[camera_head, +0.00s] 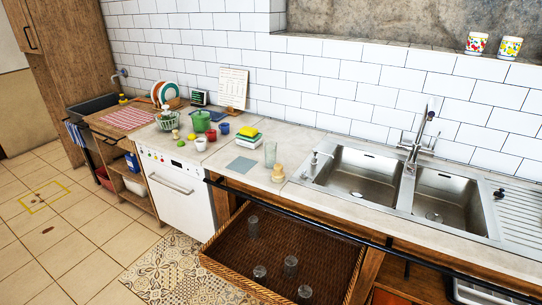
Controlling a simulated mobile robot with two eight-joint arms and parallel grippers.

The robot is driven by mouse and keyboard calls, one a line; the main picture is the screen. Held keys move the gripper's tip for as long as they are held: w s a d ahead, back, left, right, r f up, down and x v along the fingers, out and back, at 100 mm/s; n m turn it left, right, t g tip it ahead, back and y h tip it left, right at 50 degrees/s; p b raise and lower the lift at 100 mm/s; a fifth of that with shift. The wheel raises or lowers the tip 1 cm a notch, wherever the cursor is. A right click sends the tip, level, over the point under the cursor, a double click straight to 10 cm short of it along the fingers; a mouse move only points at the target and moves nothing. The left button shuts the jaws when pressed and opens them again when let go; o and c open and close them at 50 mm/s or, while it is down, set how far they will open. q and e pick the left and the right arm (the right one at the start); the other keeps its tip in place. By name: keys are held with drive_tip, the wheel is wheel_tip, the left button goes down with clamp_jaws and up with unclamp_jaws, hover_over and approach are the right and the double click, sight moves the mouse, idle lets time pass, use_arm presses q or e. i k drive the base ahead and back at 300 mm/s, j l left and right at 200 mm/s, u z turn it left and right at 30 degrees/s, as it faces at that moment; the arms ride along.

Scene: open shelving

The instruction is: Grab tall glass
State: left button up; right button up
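A clear tall glass (270,154) stands upright on the counter, left of the sink. Several more clear glasses are in the wicker drawer (215,268) below the counter. One of these, a taller-looking glass (253,227), is toward the back left of the drawer. Another glass (290,266) is nearer the middle, a small glass (260,272) is at the front left, and one more glass (304,293) is at the front, near the bottom edge of the picture. Neither of my grippers shows in the head view.
The drawer stands pulled out over a patterned rug (165,275). A light wooden object (278,173) stands near the counter edge. A double sink (358,175) with a faucet (415,145) is on the right. The tiled floor at left is open.

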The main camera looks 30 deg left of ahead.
sight(271, 155)
drive_tip(key=i+j+u, duration=0.25)
drive_tip(key=j, duration=0.4)
drive_tip(key=i+j+u, duration=0.3)
drive_tip(key=j, duration=0.35)
drive_tip(key=i+j+u, duration=0.25)
drive_tip(key=j, duration=0.35)
drive_tip(key=i+j+u, duration=0.25)
drive_tip(key=i+j, duration=0.2)
